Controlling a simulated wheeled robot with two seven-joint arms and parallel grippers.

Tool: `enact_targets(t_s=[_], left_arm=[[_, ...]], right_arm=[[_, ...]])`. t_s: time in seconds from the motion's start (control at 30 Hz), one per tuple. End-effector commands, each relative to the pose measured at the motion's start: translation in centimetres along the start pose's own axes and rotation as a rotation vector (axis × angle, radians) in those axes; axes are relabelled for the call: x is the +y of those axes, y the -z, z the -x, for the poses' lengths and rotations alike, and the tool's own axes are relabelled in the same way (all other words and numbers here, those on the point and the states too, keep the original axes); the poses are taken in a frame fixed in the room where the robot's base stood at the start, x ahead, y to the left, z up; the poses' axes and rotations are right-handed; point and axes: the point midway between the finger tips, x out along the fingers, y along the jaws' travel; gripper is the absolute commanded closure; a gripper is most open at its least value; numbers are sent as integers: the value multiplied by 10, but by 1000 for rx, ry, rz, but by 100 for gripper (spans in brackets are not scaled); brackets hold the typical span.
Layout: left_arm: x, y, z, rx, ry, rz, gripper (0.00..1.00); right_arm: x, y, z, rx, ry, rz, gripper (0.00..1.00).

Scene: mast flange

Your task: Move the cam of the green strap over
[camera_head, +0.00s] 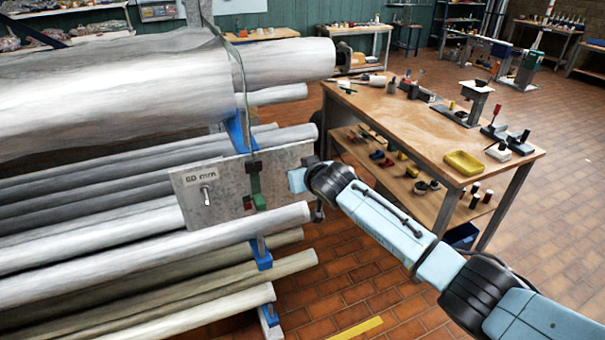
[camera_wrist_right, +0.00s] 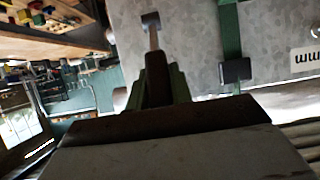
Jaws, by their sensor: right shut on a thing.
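The green strap (camera_head: 254,180) runs down over the grey metal plate marked 60 mm (camera_head: 225,195), with a small red part and a green block (camera_head: 260,202) low on it. In the right wrist view the strap (camera_wrist_right: 230,40) crosses the plate beside a dark buckle-like block (camera_wrist_right: 235,73). My right gripper (camera_head: 298,180) is at the plate's right edge. Its greenish fingers (camera_wrist_right: 158,88) are shut on a dark handle (camera_wrist_right: 156,75) whose steel shank ends in a dark block (camera_wrist_right: 150,18) in front of the plate. The head view hides this grip. My left gripper is out of view.
Long pale pipes (camera_head: 90,100) lie stacked above, below and behind the plate, on a rack with blue supports (camera_head: 262,255). A wooden workbench (camera_head: 425,115) with tools and a yellow tray (camera_head: 463,162) stands to the right. Brick floor (camera_head: 345,285) is open in front.

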Motion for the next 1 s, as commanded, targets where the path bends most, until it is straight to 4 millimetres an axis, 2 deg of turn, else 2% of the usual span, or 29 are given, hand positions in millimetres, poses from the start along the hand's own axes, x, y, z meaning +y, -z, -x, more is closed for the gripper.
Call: enact_targets(t_s=[0.3, 0.87, 0.97, 1.0], left_arm=[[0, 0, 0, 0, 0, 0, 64], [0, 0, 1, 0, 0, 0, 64], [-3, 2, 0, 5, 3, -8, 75], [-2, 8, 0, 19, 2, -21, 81]], right_arm=[[0, 9, -7, -131, 0, -1, 100], [0, 9, -9, -160, -1, -1, 100], [0, 9, -9, -160, -1, -1, 100], [0, 9, -9, -160, -1, -1, 100]])
